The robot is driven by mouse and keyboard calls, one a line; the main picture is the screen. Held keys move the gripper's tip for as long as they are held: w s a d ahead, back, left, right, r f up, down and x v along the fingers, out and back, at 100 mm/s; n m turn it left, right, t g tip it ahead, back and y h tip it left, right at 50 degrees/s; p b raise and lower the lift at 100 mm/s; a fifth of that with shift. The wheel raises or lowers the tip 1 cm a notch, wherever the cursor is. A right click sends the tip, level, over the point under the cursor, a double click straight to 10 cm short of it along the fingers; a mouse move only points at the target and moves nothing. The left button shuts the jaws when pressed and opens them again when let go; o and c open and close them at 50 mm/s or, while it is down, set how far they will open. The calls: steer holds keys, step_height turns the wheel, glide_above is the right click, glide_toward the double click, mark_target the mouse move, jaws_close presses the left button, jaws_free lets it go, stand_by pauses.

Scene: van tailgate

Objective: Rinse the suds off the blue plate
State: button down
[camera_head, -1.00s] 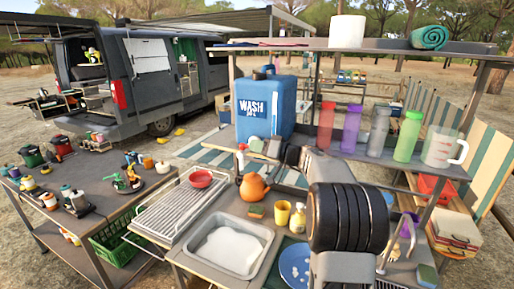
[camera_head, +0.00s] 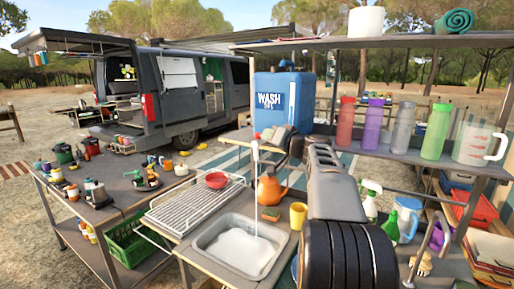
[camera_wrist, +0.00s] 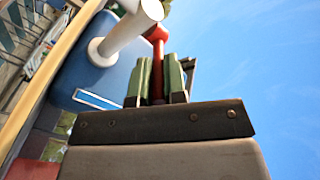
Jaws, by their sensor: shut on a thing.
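The blue plate (camera_head: 294,268) is mostly hidden behind my arm, with only a sliver of its left edge showing beside the sink, so its suds cannot be seen. The sink (camera_head: 202,250) holds white suds or cloudy water. A blue water jug (camera_head: 298,92) marked WASH stands on the shelf. A thin stream of water (camera_head: 255,185) falls from its white tap (camera_head: 255,147) into the sink. My gripper (camera_wrist: 158,68) is shut on the tap's red lever (camera_wrist: 157,42), between green finger pads. The white spout (camera_wrist: 122,36) shows beside it.
An orange kettle (camera_head: 271,189) and yellow cup (camera_head: 298,215) stand behind and right of the sink. A drying rack (camera_head: 190,208) with a red bowl (camera_head: 216,180) is at left. Bottles (camera_head: 346,125) line the shelf at right.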

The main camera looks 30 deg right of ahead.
steer(key=c, duration=1.2)
jaws_free()
steer(key=shift+o, duration=0.2)
steer(key=shift+s, duration=0.1)
steer(key=s+d+b, duration=0.2)
steer(key=s+b, duration=0.1)
steer(key=s, duration=1)
steer(key=shift+s+b, duration=0.3)
steer(key=shift+b, duration=0.1)
